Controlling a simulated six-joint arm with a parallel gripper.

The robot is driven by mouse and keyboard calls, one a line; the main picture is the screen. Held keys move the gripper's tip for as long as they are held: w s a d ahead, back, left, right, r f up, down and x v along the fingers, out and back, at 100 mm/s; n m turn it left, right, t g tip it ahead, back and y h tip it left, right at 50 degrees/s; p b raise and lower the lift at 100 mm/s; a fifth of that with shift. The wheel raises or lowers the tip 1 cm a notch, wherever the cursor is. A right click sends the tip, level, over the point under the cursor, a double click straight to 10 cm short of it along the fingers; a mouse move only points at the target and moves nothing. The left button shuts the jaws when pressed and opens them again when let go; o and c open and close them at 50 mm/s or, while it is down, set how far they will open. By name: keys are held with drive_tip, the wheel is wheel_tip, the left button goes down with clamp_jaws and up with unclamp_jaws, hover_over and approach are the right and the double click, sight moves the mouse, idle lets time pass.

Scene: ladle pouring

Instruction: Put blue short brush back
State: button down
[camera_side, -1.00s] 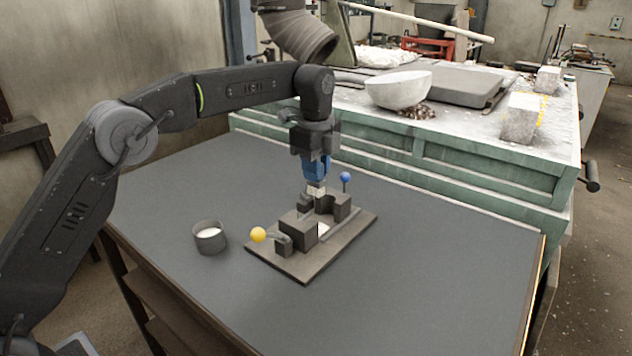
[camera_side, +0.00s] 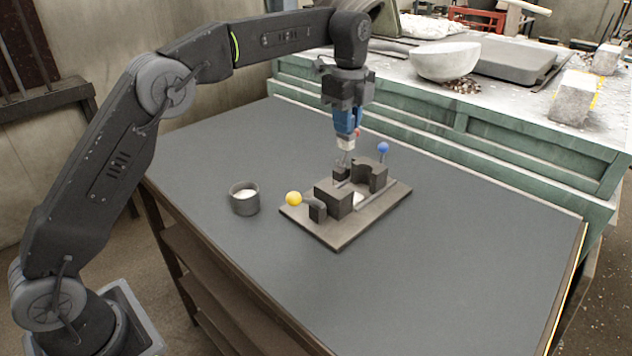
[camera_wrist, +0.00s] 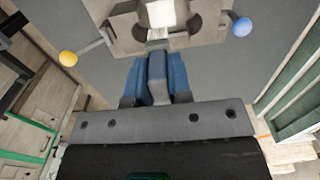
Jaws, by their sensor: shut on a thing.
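My gripper (camera_side: 346,138) has blue fingers and points down above the dark mould. In the wrist view the fingers (camera_wrist: 157,62) are close together with a grey piece (camera_wrist: 157,80) between them. In the side view a small pale piece (camera_side: 346,143) shows at the fingertips, with a red spot beside it and something thin below it. The gripper is shut on this piece. I cannot make out bristles, so I cannot tell whether it is the blue short brush. The dark mould (camera_side: 341,200) has blocks on a flat plate; the fingertips are just above its back part.
A yellow ball (camera_side: 294,199) is on the mould's left end and a blue ball (camera_side: 383,148) stands at its back right. A dark cup (camera_side: 245,202) with white contents is left of the mould. The front table surface (camera_side: 430,285) is clear. A green workbench (camera_side: 480,140) stands behind.

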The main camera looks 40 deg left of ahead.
drive_tip(key=s+a+f, duration=0.1)
drive_tip(key=s+a, duration=0.7)
drive_tip(key=a, duration=0.3)
drive_tip(key=s+a+f, duration=0.1)
drive_tip(key=s+a, duration=0.6)
drive_tip(key=a, duration=0.4)
drive_tip(key=shift+w+d+f, duration=1.1)
drive_tip(key=shift+d+f, duration=0.4)
drive_tip(key=shift+f, duration=0.35)
drive_tip(key=shift+w+d+f, duration=1.15)
drive_tip(key=shift+d+f, duration=0.35)
drive_tip(key=shift+f, duration=0.4)
drive_tip(key=shift+w+d+f, duration=1.1)
drive_tip(key=shift+d+f, duration=0.4)
drive_tip(key=shift+f, duration=0.35)
drive_tip(key=shift+f, duration=0.2)
drive_tip(key=c, duration=1.1)
unclamp_jaws()
drive_tip(key=shift+o, duration=0.2)
drive_tip(key=shift+r, duration=0.1)
